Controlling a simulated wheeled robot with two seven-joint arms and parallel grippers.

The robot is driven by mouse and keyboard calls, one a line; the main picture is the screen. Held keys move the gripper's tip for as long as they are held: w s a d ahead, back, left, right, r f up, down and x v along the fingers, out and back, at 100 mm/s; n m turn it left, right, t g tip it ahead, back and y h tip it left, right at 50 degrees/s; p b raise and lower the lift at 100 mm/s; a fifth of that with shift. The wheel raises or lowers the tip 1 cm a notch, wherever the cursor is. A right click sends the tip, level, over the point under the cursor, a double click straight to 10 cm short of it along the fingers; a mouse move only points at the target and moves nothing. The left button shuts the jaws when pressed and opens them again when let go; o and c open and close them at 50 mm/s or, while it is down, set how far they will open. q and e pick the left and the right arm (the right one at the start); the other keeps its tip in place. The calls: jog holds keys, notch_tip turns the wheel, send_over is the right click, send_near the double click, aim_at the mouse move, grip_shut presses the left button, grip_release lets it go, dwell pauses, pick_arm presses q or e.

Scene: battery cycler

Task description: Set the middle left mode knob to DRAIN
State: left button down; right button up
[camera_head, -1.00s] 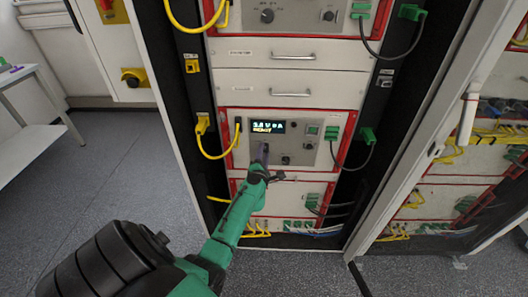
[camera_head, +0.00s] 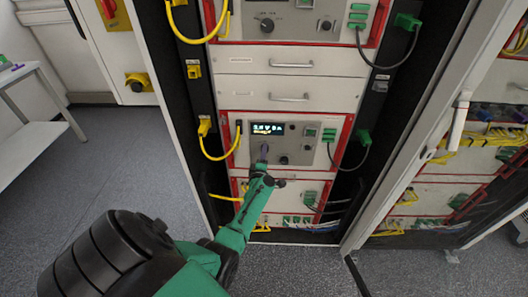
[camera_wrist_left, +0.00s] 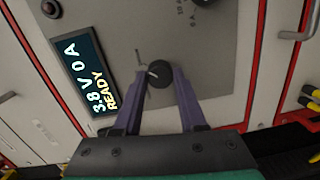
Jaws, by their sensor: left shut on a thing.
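The middle cycler unit (camera_head: 240,158) has a grey front panel in a red frame. In the left wrist view its dark mode knob (camera_wrist_left: 160,72) sits between the purple fingertips of my left gripper (camera_wrist_left: 158,80), which is shut on it. A thin pointer line or mark shows beside the knob. In the head view the left gripper (camera_head: 263,153) reaches the panel from below and hides this knob. The lit display (camera_head: 268,128) is just above; in the left wrist view (camera_wrist_left: 84,73) it reads 3.8 V 0 A READY. My right gripper is not in view.
A second dark knob (camera_head: 283,160) sits to the right on the same panel. Yellow cables (camera_head: 213,153) hang at the left and a dark cable with a green plug (camera_head: 363,137) at the right. The open rack door (camera_head: 440,150) stands to the right.

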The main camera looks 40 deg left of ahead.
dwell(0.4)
pick_arm(q)
jog(key=shift+c, duration=2.3)
grip_release()
jog(key=p+v, duration=0.6)
jog(key=v, duration=0.8)
jog(key=shift+s+d, duration=0.15)
jog(key=shift+s, duration=0.05)
